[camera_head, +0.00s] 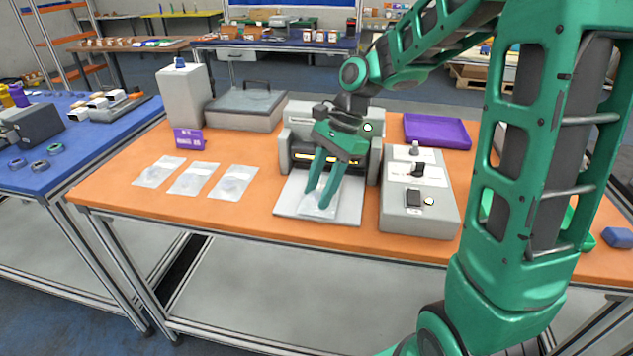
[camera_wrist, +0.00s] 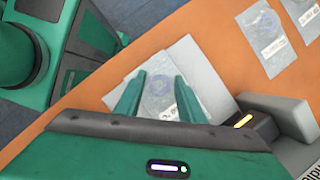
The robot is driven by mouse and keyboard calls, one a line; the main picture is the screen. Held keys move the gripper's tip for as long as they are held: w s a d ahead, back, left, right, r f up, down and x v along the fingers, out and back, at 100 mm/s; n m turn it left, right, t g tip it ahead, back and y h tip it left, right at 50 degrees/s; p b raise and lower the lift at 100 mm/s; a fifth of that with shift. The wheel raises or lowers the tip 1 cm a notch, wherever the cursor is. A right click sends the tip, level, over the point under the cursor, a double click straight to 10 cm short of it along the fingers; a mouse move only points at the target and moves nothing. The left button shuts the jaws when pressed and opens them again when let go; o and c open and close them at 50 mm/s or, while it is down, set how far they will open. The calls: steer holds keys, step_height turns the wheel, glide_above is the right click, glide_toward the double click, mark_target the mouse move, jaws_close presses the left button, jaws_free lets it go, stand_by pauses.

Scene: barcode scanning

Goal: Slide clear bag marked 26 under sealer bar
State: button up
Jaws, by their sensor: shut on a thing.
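A clear bag (camera_wrist: 158,97) lies on the pale plate (camera_head: 348,206) in front of the grey sealer (camera_head: 334,118). My gripper (camera_head: 317,199) points down and is shut on this bag; in the wrist view its two green fingers (camera_wrist: 160,76) stand on either side of the bag. A small white label shows on the bag, but its number is too small to read. The sealer's dark slot and bar (camera_head: 312,158) are just behind the fingers, partly hidden by my gripper. The sealer also shows at the right in the wrist view (camera_wrist: 280,117).
Several clear bags lie on the orange table, including one at the left (camera_head: 159,172). A grey control box (camera_head: 418,211) stands close to the sealer's right. A purple tray (camera_head: 436,131) is behind it. A purple sign (camera_head: 188,139) and a lidded grey box (camera_head: 242,108) are at the back left.

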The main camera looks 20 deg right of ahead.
mark_target(320, 187)
steer(key=shift+w+d+f, duration=0.1)
steer(key=shift+f, duration=0.15)
steer(key=shift+w+d+f, duration=0.1)
steer(key=shift+w+d, duration=0.45)
steer(key=shift+w, duration=0.25)
steer(key=shift+w+d, duration=0.5)
steer(key=shift+w, duration=0.35)
steer(key=shift+w+d+f, duration=0.1)
steer(key=shift+w+d, duration=0.45)
steer(key=shift+w, duration=0.25)
steer(key=o, duration=1.2)
steer(key=shift+c, duration=0.2)
steer(key=shift+r, duration=0.1)
